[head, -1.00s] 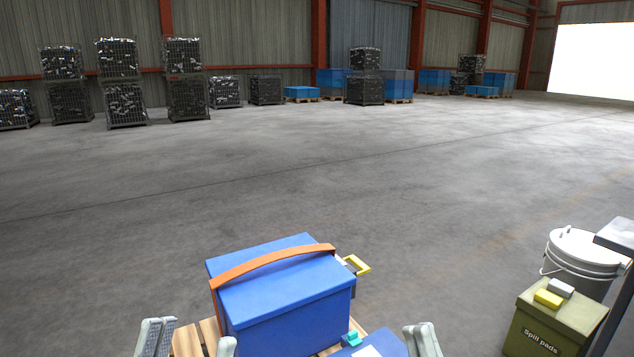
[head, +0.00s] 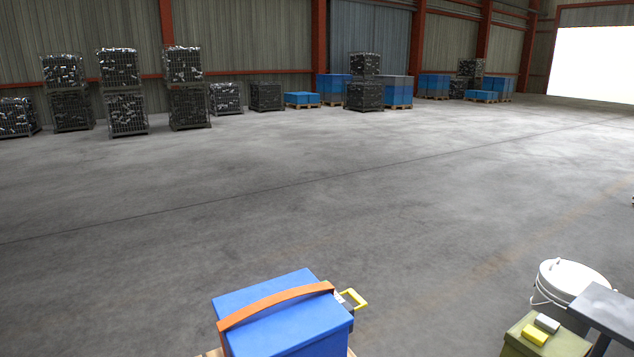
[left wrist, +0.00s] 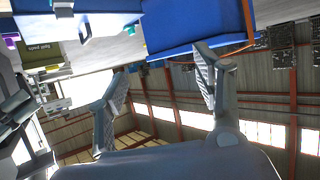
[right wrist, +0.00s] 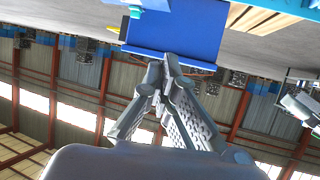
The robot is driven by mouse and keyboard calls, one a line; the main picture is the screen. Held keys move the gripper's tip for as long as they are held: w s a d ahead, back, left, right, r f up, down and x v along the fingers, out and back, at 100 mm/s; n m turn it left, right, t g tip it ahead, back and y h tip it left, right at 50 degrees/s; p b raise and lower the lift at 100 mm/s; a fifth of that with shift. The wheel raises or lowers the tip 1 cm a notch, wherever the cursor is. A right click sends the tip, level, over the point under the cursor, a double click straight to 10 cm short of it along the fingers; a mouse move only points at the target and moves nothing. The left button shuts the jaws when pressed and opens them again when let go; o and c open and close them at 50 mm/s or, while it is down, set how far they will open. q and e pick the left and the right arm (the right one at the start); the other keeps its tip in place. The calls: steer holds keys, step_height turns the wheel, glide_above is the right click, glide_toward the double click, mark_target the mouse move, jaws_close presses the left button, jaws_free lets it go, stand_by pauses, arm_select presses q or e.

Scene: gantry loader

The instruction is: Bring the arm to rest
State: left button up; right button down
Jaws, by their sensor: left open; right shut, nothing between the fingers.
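My left gripper (left wrist: 166,75) is open and empty in the left wrist view, its two fingers wide apart. My right gripper (right wrist: 163,65) is shut with nothing in it in the right wrist view, its fingertips together. Neither gripper shows in the head view now. A blue box (head: 285,318) with an orange strap over its lid stands at the bottom of the head view. It also shows beyond the fingertips in the left wrist view (left wrist: 185,22) and the right wrist view (right wrist: 165,36). I cannot tell the exact gap from either gripper to it.
A yellow handle (head: 355,299) sticks out beside the blue box. A white bucket (head: 572,283), an olive spill-pads box (head: 515,347) and a grey surface (head: 605,308) stand at the lower right. Wire cages (head: 125,65) line the far wall. The floor between is clear.

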arm_select(q)
steer(key=s+a+f+g+y+p, duration=0.1)
steer(key=s+a+f+g+p, duration=0.2)
steer(key=s, duration=0.8)
steer(key=s+a+f+g+y+p, duration=0.1)
steer(key=s+a+f+g+p, duration=0.2)
steer(key=s, duration=0.8)
steer(key=s+a+f+g+y+p, duration=0.1)
steer(key=s+a+f+g+p, duration=0.2)
steer(key=s, duration=0.9)
step_height(320, 180, down, 3)
steer(key=g+p, duration=0.2)
steer(key=p, duration=0.2)
steer(key=shift+a+g, duration=0.3)
steer(key=shift+g, duration=0.1)
steer(key=shift+s+f, duration=0.25)
steer(key=shift+c, duration=0.3)
arm_select(e)
steer(key=s+d+f+g+h, duration=0.1)
steer(key=s+d+f+g, duration=0.2)
steer(key=s, duration=0.8)
steer(key=s+d+f+g+h, duration=0.1)
steer(key=s+d+f+g, duration=0.2)
steer(key=s, duration=0.9)
steer(key=s+d+f+g+h, duration=0.1)
steer(key=s+d+f+g, duration=0.2)
steer(key=s+f+g, duration=0.3)
steer(key=s, duration=0.5)
steer(key=shift+s+d+f, duration=0.25)
steer(key=shift+d, duration=0.1)
